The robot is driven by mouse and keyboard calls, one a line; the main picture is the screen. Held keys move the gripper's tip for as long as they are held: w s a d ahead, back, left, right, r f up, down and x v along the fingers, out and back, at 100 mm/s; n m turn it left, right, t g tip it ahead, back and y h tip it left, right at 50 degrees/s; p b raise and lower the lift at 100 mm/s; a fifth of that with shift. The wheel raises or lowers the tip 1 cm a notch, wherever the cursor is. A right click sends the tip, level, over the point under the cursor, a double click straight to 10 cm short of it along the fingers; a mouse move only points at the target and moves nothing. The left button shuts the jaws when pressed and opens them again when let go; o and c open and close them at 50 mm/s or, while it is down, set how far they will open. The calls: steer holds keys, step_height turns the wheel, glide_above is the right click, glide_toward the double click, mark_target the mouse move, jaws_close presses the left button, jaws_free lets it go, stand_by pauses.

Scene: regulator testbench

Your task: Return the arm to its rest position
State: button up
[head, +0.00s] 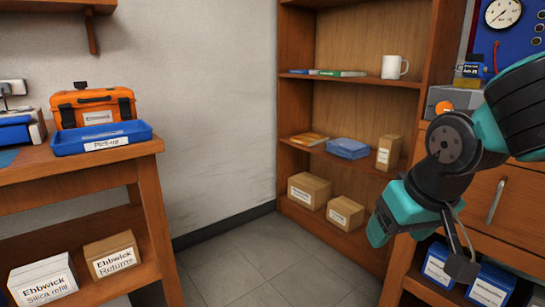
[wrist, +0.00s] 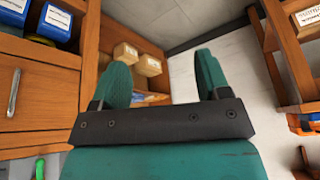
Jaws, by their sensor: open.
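My arm (head: 455,150) is folded at the right of the head view, in front of the wooden bench with drawers. Its teal end hangs down to the left of the drawer front. In the wrist view my gripper (wrist: 161,63) shows two teal fingers spread apart with nothing between them. Its fingertips are hard to make out in the head view. The wrist picture looks upside down, with the shelf boxes and drawer behind the fingers.
A wooden shelf unit (head: 294,203) holds boxes, books and a white mug (head: 394,67). At left a bench carries a blue pick-up tray (head: 101,138) and an orange case (head: 94,107). A drawer handle (head: 495,201) and blue bins (head: 490,286) are near my arm. The floor between is clear.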

steer(key=s+a+n+g+y+p, duration=0.1)
steer(key=s+a+n+g+y, duration=0.3)
steer(key=s, duration=1.2)
step_height(320, 180, up, 32)
steer(key=n+h+p, duration=0.1)
steer(key=p, duration=3.1)
steer(key=shift+w+a, duration=0.25)
steer(key=shift+a, duration=0.15)
